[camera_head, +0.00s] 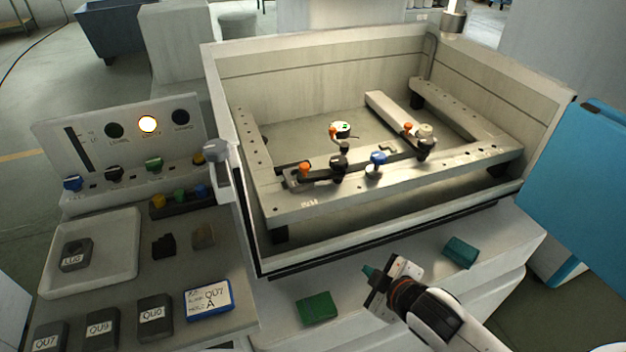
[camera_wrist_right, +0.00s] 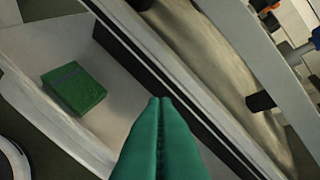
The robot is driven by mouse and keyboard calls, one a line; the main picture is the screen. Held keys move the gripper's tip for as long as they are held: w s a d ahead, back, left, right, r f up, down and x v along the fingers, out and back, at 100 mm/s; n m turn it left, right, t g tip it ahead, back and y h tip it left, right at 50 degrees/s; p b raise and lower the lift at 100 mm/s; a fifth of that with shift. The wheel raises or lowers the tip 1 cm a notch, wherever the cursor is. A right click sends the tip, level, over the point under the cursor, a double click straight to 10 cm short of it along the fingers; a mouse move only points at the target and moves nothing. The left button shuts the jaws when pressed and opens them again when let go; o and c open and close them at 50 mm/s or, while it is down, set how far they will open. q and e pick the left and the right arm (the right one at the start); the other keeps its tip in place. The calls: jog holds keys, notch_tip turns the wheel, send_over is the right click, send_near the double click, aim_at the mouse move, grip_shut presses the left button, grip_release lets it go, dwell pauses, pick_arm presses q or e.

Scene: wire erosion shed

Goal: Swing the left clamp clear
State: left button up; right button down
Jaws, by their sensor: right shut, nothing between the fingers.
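The left clamp (camera_head: 325,168) is a dark bar with an orange knob and a black knob, on the front rail of the metal frame (camera_head: 400,185) inside the open tank. The right clamp (camera_head: 422,145) is similar, with an orange knob, further right on the frame. My right gripper (camera_head: 368,271) is outside the tank, low in front of its front wall and well apart from both clamps. Its green fingertips (camera_wrist_right: 160,103) are together with nothing between them in the wrist view. My left gripper is not in view.
A blue-knobbed part (camera_head: 377,162) stands between the clamps. The tank's front wall (camera_head: 400,237) lies between my gripper and the frame. Green blocks (camera_head: 317,308) (camera_head: 461,252) lie on the ledge. A control panel (camera_head: 125,150) is at left, a blue panel (camera_head: 575,160) at right.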

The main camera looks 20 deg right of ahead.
aim_at(321, 170)
jog(key=w+a+r+n+t+y, duration=0.1)
jog(key=w+r+n+t+y, duration=0.2)
jog(key=r+n, duration=0.4)
jog(key=w+a+r+n+y, duration=0.2)
jog(key=w+r+n+y, duration=0.1)
jog(key=r+n+y, duration=0.4)
jog(key=w+a+p, duration=0.1)
jog(key=w, duration=0.2)
jog(key=w+a+h+p, duration=0.1)
jog(key=w, duration=0.3)
jog(key=w+a+h+p, duration=0.1)
jog(key=w+a+p, duration=0.1)
jog(key=w, duration=0.2)
jog(key=shift+f+m, duration=0.4)
jog(key=shift+w+d+f, duration=0.15)
jog(key=shift+w+d, duration=0.05)
jog(key=shift+w, duration=0.25)
